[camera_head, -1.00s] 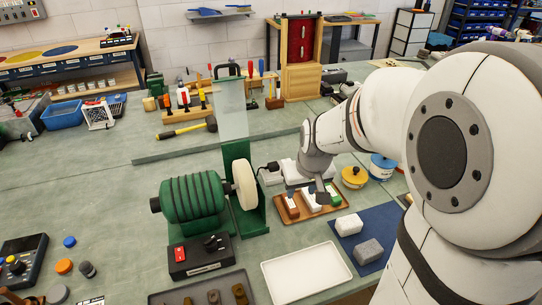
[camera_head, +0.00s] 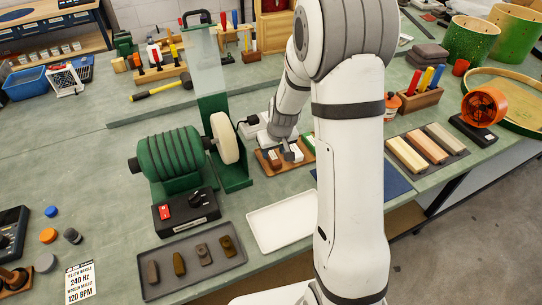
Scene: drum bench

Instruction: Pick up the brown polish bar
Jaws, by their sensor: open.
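The brown polish bar (camera_head: 273,159) lies at the left end of a small wooden tray (camera_head: 263,168), just right of the buffing wheel. A whitish bar (camera_head: 296,154) lies beside it on the tray. The green bar seen there earlier is hidden behind my arm. My gripper (camera_head: 289,156) is open, pointing down over the tray, close to the right of the brown bar. It holds nothing that I can see. I cannot tell whether its fingers touch either bar.
A green buffing machine (camera_head: 170,157) with a pale wheel (camera_head: 224,138) and clear shield (camera_head: 207,62) stands left of the tray. An empty white tray (camera_head: 282,222) and a grey tray (camera_head: 150,291) with several brownish pieces lie in front.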

